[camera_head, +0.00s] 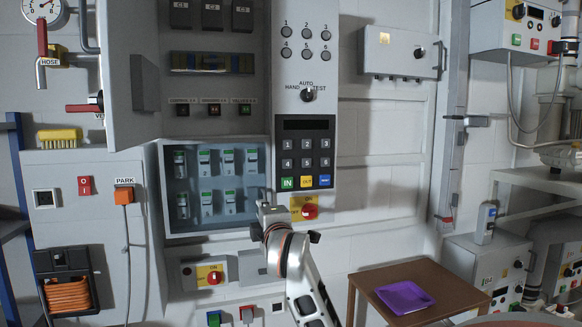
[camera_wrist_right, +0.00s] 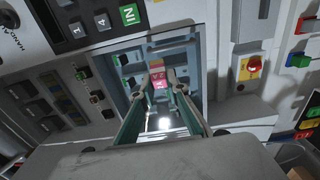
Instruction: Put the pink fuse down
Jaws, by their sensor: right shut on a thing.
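My right gripper (camera_wrist_right: 163,88) is shut on the pink fuse (camera_wrist_right: 160,80), which shows between the fingertips in the right wrist view. In the head view my right gripper (camera_head: 268,210) is at the lower right corner of the open fuse box (camera_head: 218,228), and the fuse is hidden there. The box holds two rows of white and green fuses (camera_head: 205,162). A purple tray (camera_head: 405,298) lies on a small brown table (camera_head: 365,299) at the lower right. My left gripper is not in view.
A keypad panel (camera_head: 305,150) and a yellow-backed red switch (camera_head: 309,211) are close to my right gripper. An open cabinet door (camera_head: 132,80) juts out at the left. Grey units (camera_head: 480,265) stand right of the table. Space above the tray is clear.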

